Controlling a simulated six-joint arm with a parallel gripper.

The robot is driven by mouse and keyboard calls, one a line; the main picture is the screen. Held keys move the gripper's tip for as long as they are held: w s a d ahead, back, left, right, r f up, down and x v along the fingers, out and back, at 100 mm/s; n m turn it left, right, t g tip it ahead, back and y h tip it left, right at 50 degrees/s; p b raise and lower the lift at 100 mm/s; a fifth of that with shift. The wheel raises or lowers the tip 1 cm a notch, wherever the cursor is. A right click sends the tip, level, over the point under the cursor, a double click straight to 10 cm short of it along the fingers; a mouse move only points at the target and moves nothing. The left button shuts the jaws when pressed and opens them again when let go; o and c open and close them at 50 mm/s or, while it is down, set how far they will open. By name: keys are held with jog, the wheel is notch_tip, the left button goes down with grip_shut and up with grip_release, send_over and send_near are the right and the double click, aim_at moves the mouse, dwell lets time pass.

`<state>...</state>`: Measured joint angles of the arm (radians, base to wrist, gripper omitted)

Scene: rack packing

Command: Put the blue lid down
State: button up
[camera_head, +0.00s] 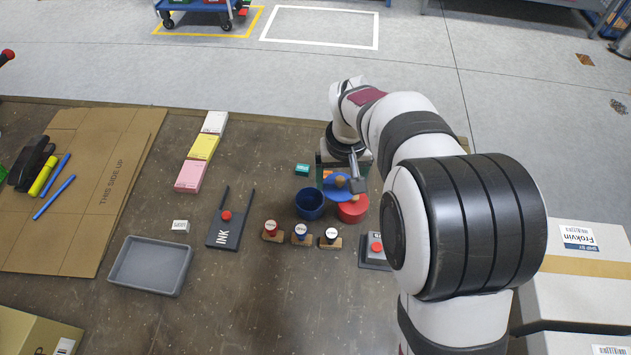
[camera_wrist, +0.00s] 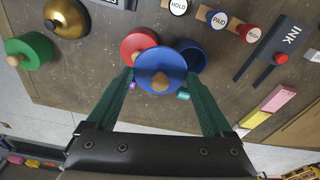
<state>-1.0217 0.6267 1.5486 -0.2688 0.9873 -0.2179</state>
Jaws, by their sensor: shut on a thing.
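The blue lid (camera_head: 334,194) is a round disc with a wooden knob. It shows large in the wrist view (camera_wrist: 153,63), between the two green fingers of my gripper (camera_wrist: 160,76), which is shut on it. The open blue pot (camera_head: 310,205) stands on the table to the left of the lid in the head view; in the wrist view the pot (camera_wrist: 193,55) is partly hidden behind the lid. The red pot (camera_head: 353,211), with its wooden knob, stands close by on the other side and is partly covered by the lid.
Three stamps (camera_head: 301,235) stand in front of the blue pot, with an ink pad (camera_head: 223,233) to their left. A grey tray (camera_head: 151,265) lies further left. A green lidded pot (camera_wrist: 33,48) and a brass bell (camera_wrist: 66,17) show in the wrist view.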

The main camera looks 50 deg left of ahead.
jog(key=w+d+r, duration=0.3)
jog(key=d, duration=0.1)
jog(key=n+g, duration=0.1)
jog(key=n, duration=0.8)
send_over(270, 193)
jog(key=f, duration=1)
jog(key=shift+w+d+f, duration=0.15)
jog(key=shift+d+f, duration=0.15)
jog(key=shift+f, duration=0.05)
jog(key=shift+a+f, duration=0.15)
jog(key=shift+f, duration=1.95)
jog(key=shift+f, duration=0.1)
